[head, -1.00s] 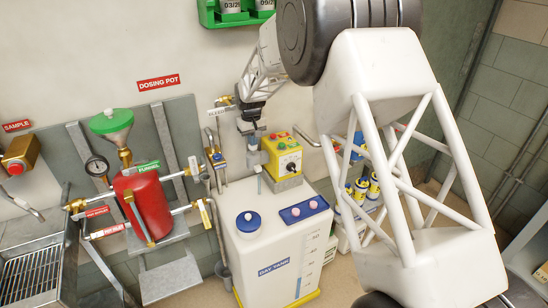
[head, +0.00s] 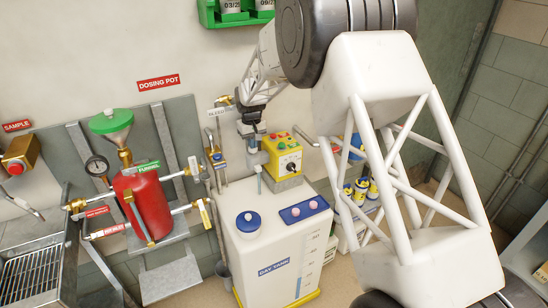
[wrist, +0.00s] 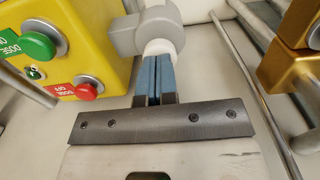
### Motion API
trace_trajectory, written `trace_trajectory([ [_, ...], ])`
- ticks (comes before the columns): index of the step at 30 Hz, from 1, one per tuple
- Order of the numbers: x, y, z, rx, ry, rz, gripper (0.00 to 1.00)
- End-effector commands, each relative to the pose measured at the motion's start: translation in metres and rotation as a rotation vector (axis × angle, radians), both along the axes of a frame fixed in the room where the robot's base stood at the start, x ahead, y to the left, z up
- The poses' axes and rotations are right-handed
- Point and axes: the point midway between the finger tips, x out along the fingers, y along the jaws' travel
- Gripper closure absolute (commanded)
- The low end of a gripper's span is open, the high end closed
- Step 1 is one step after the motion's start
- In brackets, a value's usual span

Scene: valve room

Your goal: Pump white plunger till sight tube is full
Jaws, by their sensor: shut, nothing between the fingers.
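My gripper (wrist: 155,58) is shut and empty in the wrist view, its two blue fingers pressed together. Its tips are at a white rounded plunger end (wrist: 160,46) on a grey pump body (wrist: 128,35); I cannot tell whether they touch it. In the head view my gripper (head: 246,126) is above the grey pump part (head: 252,156) beside the yellow dosing pump (head: 283,154), and the plunger is not clear there. The sight tube cannot be made out with certainty. The white day tank (head: 265,240) under the pump has a graduated level strip (head: 309,262).
The yellow pump box has a green button (wrist: 38,46) and a red button (wrist: 87,88) close left of my fingers. Brass fittings (wrist: 285,70) and a metal pipe (wrist: 250,85) are at the right. The red dosing pot (head: 146,203) stands left of the tank.

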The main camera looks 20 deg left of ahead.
Motion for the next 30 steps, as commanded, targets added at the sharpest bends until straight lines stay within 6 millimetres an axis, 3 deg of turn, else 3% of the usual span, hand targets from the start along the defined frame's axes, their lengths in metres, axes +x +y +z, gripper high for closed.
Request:
trace_trajectory([
  [30,0.000,0.000,0.036,-0.001,0.001,0.000,1.00],
])
